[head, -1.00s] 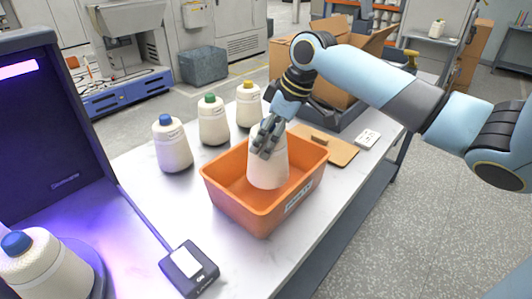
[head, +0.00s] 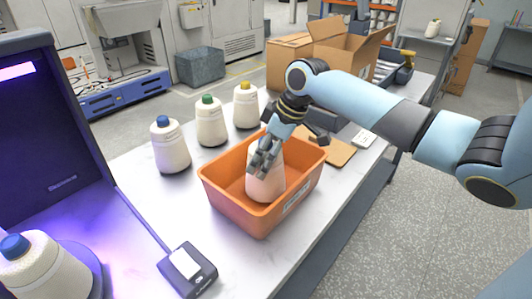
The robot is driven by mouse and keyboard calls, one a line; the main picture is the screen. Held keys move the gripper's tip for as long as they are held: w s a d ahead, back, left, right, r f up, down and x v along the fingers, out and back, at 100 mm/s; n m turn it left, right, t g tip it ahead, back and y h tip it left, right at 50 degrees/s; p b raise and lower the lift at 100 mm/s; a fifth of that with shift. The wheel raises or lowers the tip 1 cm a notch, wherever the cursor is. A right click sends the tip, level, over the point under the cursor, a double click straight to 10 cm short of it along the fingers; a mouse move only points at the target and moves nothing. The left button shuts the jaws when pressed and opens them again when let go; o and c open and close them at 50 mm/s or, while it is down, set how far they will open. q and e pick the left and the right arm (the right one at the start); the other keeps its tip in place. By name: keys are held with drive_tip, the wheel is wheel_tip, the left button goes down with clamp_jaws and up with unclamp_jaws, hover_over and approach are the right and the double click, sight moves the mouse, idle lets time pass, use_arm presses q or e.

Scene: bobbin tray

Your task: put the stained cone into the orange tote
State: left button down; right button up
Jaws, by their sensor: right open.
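My left gripper is not in view.
Cones with blue (head: 170,150), green (head: 210,125) and yellow (head: 246,108) tops stand behind the tote. Another blue-topped cone (head: 42,268) stands at the purple-lit booth (head: 55,130). A small black device (head: 187,270) lies in front. A brown board (head: 333,150) lies right of the tote.

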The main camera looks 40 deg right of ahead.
drive_tip(key=shift+r, duration=0.1)
drive_tip(key=v, duration=1.2)
idle(0.4)
